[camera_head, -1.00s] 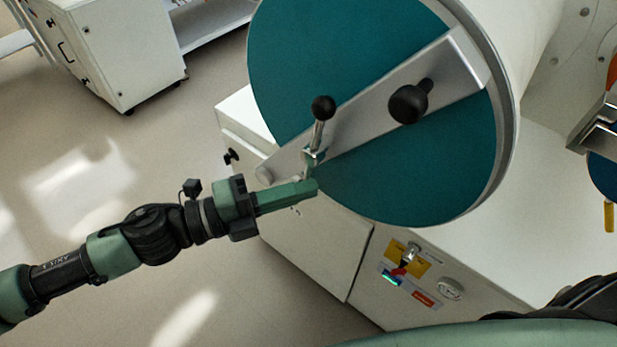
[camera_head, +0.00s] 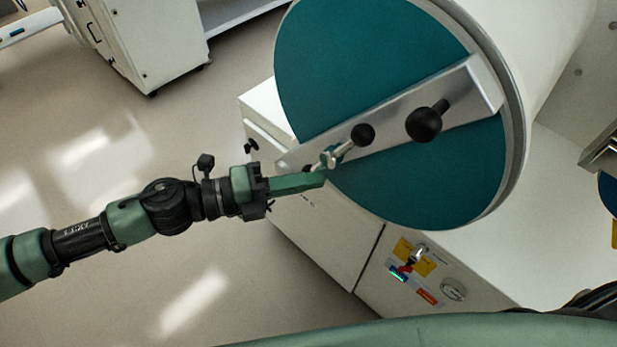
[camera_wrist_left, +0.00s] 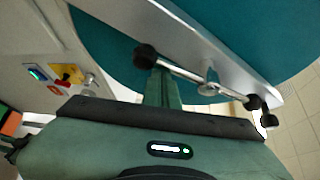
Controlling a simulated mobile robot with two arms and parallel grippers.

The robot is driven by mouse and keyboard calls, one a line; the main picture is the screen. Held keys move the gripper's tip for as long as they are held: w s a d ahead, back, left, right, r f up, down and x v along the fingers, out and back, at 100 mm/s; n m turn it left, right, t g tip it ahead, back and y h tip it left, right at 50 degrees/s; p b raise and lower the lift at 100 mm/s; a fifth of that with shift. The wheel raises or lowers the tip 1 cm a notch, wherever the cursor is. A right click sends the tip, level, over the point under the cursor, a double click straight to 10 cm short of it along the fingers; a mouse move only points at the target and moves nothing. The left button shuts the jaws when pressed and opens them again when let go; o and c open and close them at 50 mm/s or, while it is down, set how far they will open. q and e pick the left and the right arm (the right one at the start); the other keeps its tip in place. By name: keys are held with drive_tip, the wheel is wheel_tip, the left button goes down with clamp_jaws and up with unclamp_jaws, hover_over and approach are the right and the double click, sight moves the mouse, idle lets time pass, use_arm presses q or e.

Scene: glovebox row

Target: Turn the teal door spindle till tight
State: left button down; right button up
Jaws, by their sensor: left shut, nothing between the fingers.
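The teal round door (camera_head: 385,60) has a grey metal crossbar (camera_head: 455,90) running diagonally across it. The spindle's T-handle (camera_head: 345,147), a thin metal rod with a black ball knob, sits at the crossbar's lower left, its ball pointing up and right. In the left wrist view the rod (camera_wrist_left: 180,71) runs from a black ball past its hub. My left gripper (camera_head: 322,179) is shut and empty, its green fingers beside the rod's lower left end. The fingertips (camera_wrist_left: 163,80) look close to one ball in the wrist view; I cannot tell whether they touch. My right gripper is out of view.
A larger black knob (camera_head: 424,124) sticks out of the crossbar. Below the door, a white cabinet carries a panel with a yellow plate (camera_head: 422,262) and a key-like switch. Another white cabinet (camera_head: 140,45) stands at upper left. The floor at left is clear.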

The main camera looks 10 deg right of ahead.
use_arm(q)
drive_tip(key=a+b, duration=0.2)
drive_tip(key=a, duration=0.5)
drive_tip(key=shift+s+a+r+b, duration=0.3)
drive_tip(key=shift+s+a+r, duration=0.05)
drive_tip(key=shift+s, duration=0.05)
